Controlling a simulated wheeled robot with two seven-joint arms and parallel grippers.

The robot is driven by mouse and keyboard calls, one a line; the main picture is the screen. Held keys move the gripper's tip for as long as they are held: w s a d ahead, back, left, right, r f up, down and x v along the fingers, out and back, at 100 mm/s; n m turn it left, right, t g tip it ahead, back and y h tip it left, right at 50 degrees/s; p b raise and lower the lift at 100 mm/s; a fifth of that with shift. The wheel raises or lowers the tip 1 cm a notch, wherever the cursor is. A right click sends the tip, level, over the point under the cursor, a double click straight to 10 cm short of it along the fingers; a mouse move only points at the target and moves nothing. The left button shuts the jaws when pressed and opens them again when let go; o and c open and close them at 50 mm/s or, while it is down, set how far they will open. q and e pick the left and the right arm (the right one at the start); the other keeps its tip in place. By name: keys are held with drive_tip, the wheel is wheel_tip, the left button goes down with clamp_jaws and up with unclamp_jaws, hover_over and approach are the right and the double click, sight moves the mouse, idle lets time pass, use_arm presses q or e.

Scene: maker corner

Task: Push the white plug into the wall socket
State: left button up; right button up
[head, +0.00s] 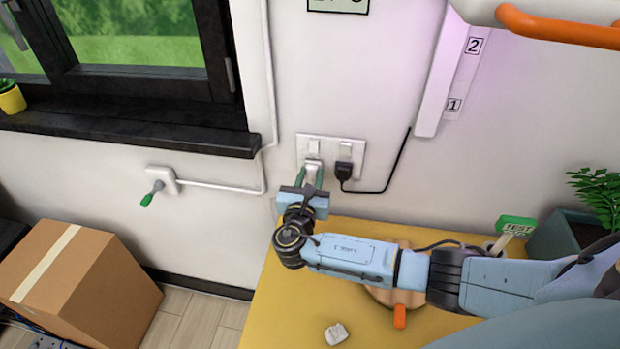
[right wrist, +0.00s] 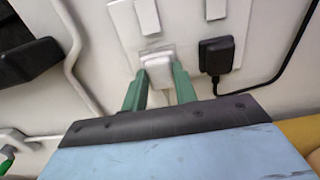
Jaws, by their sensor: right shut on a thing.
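The white plug (head: 312,166) is at the left half of the white double wall socket (head: 330,148), below its left switch. It also shows in the right wrist view (right wrist: 159,70). My right gripper (head: 312,178) is shut on the white plug, with one green finger on each side of it in the right wrist view (right wrist: 158,84). The plug's front is up against or very close to the socket face; I cannot tell whether any gap is left. The left outlet is hidden behind the plug. My left gripper is not in view.
A black plug (head: 344,171) sits in the right outlet, close beside my fingers, its cable running right to a wall lamp (head: 440,80). A yellow table (head: 285,310) lies below my arm. A window sill (head: 130,135) and a green-tipped wall lever (head: 155,190) are left.

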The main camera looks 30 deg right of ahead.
drive_tip(key=shift+w+d, duration=0.2)
drive_tip(key=shift+w, duration=0.1)
drive_tip(key=o, duration=1)
drive_tip(key=v, duration=1.3)
drive_tip(key=shift+s, duration=0.15)
drive_tip(key=shift+s+a+f, duration=0.1)
